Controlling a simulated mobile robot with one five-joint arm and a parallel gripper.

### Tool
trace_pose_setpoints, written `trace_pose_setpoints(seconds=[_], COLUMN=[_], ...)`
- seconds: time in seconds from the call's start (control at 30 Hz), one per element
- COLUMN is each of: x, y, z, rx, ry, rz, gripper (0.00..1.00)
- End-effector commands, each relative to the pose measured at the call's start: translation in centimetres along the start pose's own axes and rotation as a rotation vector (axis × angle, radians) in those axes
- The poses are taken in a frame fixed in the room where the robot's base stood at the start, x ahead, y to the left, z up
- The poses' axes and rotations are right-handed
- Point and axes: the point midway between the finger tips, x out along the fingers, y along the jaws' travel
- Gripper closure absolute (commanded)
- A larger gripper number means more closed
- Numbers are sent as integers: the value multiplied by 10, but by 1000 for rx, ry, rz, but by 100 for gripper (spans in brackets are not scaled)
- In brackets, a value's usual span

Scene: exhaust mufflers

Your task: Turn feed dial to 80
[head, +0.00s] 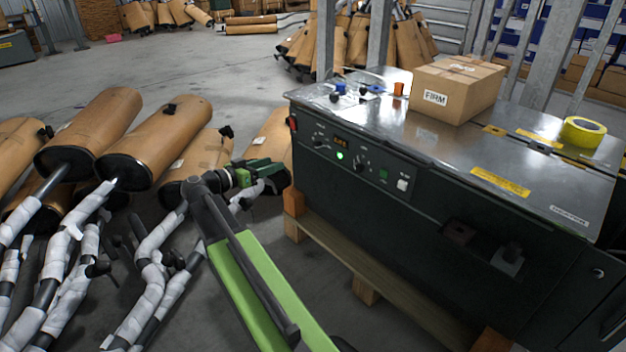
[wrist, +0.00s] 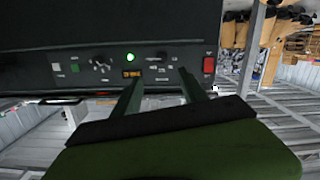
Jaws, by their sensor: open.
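The dark control panel (head: 350,160) on the machine's front carries two dark knobs. One knob (head: 318,140) is left of the small amber display (head: 341,141). The other knob (head: 360,165) is right of the lit green lamp (head: 340,155); it also shows in the wrist view (wrist: 101,65). Labels and dial settings are too small to read, so I cannot tell which is the feed dial. My gripper (wrist: 161,77) is open and appears empty. In the wrist view its fingers point at the panel between the display and the red switch (wrist: 209,65), partly covering that area.
A cardboard box (head: 455,88) and yellow tape roll (head: 583,131) sit on the machine's top (head: 390,105). A wooden pallet (head: 370,265) lies under the machine. Brown mufflers (head: 155,140) with wrapped pipes crowd the left, close to my arm.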

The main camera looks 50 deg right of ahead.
Motion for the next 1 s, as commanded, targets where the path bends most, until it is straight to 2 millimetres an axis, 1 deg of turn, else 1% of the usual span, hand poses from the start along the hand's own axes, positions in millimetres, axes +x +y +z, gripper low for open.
trace_pose_setpoints(seconds=[0.03,0.2,0.37,0.47,0.57,0.9,1.0], x=[8,15,16,24,43,128,151], y=[-7,-9,-7,-7,-6,-5,-5], z=[18,12,7,6,4,-5,-8], rx=[29,91,98,97,97,96,96], ry=[37,111,119,118,117,116,116], rz=[10,24,25,26,28,27,26], gripper=[50,50,50,50,50,50,50])
